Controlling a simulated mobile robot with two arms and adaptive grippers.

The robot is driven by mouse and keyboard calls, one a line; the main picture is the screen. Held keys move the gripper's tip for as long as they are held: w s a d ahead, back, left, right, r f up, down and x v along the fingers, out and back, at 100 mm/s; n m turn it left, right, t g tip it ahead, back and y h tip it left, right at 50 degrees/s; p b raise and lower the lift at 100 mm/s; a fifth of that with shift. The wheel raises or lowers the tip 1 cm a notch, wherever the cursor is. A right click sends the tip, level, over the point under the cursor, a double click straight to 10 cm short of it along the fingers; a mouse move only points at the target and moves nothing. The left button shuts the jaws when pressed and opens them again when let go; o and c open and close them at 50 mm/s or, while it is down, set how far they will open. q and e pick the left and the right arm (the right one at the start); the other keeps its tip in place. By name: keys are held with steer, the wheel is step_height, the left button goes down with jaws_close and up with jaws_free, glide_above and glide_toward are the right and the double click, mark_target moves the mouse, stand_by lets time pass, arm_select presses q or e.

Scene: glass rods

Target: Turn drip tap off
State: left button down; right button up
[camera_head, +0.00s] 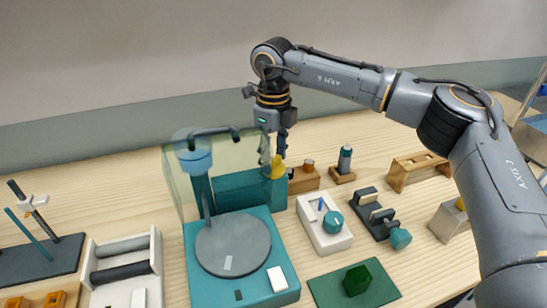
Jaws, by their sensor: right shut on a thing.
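A teal machine (240,295) with a round grey disc (233,246) stands at the middle left of the table. A clear guard (176,188) rises around its back, and a pale blue vessel (195,158) sits at its upper left. A small yellow piece (278,170), perhaps the tap's handle, is at the machine's back right. My right gripper (272,155) points down there, with its fingers shut on the yellow piece. The fingers partly hide it, so its exact angle cannot be told. My left gripper is out of view.
A white box with a teal knob (332,221) and a dark roller device (379,220) stand to the right. A green block (356,280) lies on a green mat in front. A wooden rack (416,171) is at the back right. White roller stand (124,272) is at left.

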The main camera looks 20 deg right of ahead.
steer(key=m, duration=0.4)
steer(key=shift+m+b, duration=0.3)
steer(key=shift+b, duration=0.1)
steer(key=shift+m, duration=1.5)
steer(key=shift+b, duration=0.3)
steer(key=o, duration=1.1)
steer(key=shift+o, duration=0.2)
step_height(320, 180, up, 12)
